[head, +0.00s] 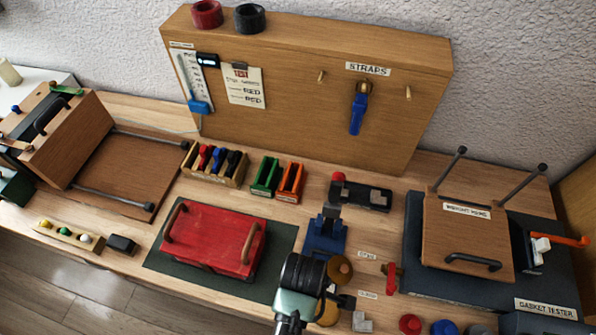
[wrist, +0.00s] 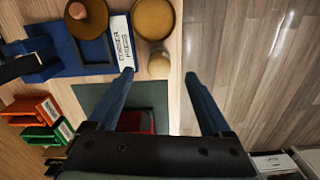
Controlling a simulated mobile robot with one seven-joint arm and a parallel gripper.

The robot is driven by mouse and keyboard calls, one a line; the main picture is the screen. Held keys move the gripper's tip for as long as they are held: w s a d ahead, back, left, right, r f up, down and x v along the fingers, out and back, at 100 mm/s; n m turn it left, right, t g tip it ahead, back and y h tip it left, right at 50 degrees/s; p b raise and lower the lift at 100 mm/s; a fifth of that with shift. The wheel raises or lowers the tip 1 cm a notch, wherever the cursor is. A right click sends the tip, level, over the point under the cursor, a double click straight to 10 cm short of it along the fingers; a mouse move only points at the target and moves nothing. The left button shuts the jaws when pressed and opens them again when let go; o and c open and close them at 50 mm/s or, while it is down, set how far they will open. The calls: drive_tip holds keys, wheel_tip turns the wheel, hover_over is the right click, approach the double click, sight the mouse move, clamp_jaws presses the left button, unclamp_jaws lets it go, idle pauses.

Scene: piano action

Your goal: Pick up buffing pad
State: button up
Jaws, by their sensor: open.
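No item is clearly readable as the buffing pad. The closest match is a round tan pad-like piece (wrist: 153,18) at the top of the wrist view, showing as a tan disc (head: 328,313) partly hidden by my arm in the head view. A smaller tan round piece (wrist: 158,66) lies below it, in line with the gap between my fingertips. A brown round knob (wrist: 88,15) stands over the blue fixture to the left; it also shows in the head view (head: 341,268). My gripper (wrist: 158,75) is open, with nothing held between its fingers, above the bench's front edge.
The blue fixture (head: 325,236) stands beside my arm. A red lidded box (head: 213,238) sits on a dark green mat to the left. The gasket tester (head: 478,230) is at the right. A wooden strap board (head: 300,100) rises behind. Floor (wrist: 260,60) lies beyond the bench edge.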

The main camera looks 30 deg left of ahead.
wheel_tip(320, 180, down, 2)
drive_tip(key=shift+w+f, duration=0.1)
drive_tip(key=shift+f, duration=0.05)
drive_tip(key=shift+a+f+p, duration=0.2)
drive_tip(key=shift+f+p, duration=0.05)
drive_tip(key=shift+f, duration=1.05)
drive_tip(key=shift+a+f+p, duration=0.2)
drive_tip(key=shift+f, duration=1.05)
clamp_jaws()
